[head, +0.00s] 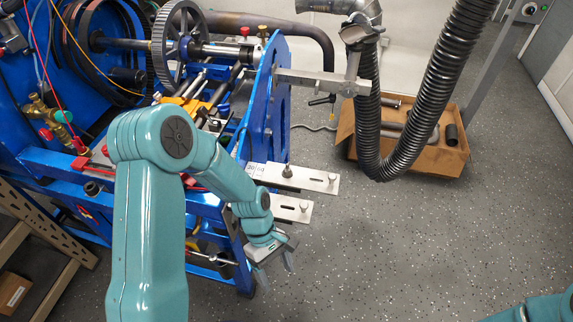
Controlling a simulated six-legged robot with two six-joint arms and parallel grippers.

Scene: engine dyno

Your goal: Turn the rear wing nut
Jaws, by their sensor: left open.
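Two slotted metal plates stick out to the right from the blue engine stand (283,110): a farther plate (312,181) and a nearer plate (287,207). Small upright metal fasteners stand on them, one mid-way along the farther plate (287,171) and others near the plate ends. They are too small to tell which is the rear wing nut. My left gripper (276,270) is open and empty, pointing down below and in front of the nearer plate, apart from it. My left forearm covers part of the stand. Only a piece of my right arm shows at the lower right corner.
A black corrugated hose (425,95) hangs at the upper right. Behind it a cardboard box (440,157) with pipes sits on the floor. A shelf (50,240) stands at the lower left. The speckled floor (420,250) right of the plates is clear.

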